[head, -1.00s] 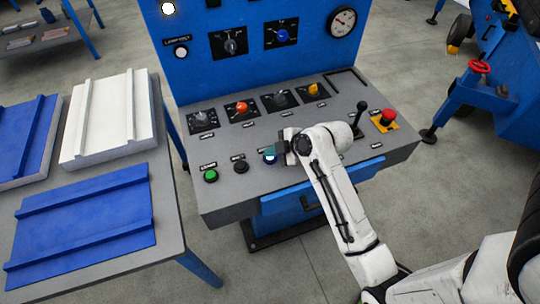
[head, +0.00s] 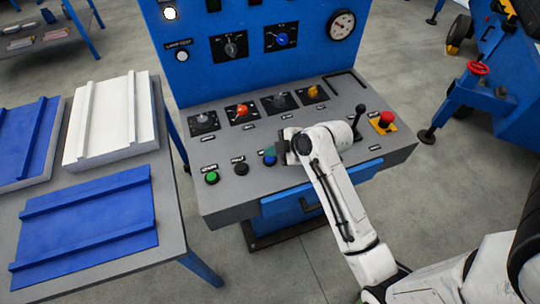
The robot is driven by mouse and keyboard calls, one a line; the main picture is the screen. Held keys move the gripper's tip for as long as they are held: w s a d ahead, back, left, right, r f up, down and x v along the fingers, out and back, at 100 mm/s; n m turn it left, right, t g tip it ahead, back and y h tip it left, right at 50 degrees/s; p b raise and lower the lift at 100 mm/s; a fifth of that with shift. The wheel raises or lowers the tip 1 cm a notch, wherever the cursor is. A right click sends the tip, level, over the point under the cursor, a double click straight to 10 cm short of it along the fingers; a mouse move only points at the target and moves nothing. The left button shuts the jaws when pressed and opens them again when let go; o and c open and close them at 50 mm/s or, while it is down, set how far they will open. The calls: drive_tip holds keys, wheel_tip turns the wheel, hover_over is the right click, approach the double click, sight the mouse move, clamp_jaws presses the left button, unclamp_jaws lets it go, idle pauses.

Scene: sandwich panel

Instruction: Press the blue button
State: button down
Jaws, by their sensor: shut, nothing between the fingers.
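The blue button (head: 269,160) sits on the grey sloped top of the control console (head: 225,199), in the front row to the right of a black button (head: 241,169) and a green button (head: 211,178). My gripper (head: 276,151) is shut and empty, right at the blue button's upper right. Its dark fingers partly cover the button. I cannot tell whether the fingertips touch it.
A black lever (head: 358,118) and a red emergency button (head: 386,119) are to the right. A table (head: 172,226) with blue and white panels stands at the left.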

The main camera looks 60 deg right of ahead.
sight(273, 160)
wheel_tip(273, 160, up, 5)
drive_tip(key=p, duration=0.4)
drive_tip(key=shift+r+p, duration=0.1)
drive_tip(key=shift+p, duration=0.25)
idle(0.8)
drive_tip(key=s+a+f+m+g, duration=0.2)
drive_tip(key=s+a+m+g, duration=0.2)
drive_tip(key=s, duration=0.5)
drive_tip(key=s+a+f+m+g+h, duration=0.1)
drive_tip(key=s+a+f+m+g, duration=0.1)
drive_tip(key=s+a+m+g, duration=0.2)
drive_tip(key=s+a+m, duration=0.3)
drive_tip(key=s+a, duration=0.2)
drive_tip(key=s, duration=0.1)
drive_tip(key=shift+a, duration=0.1)
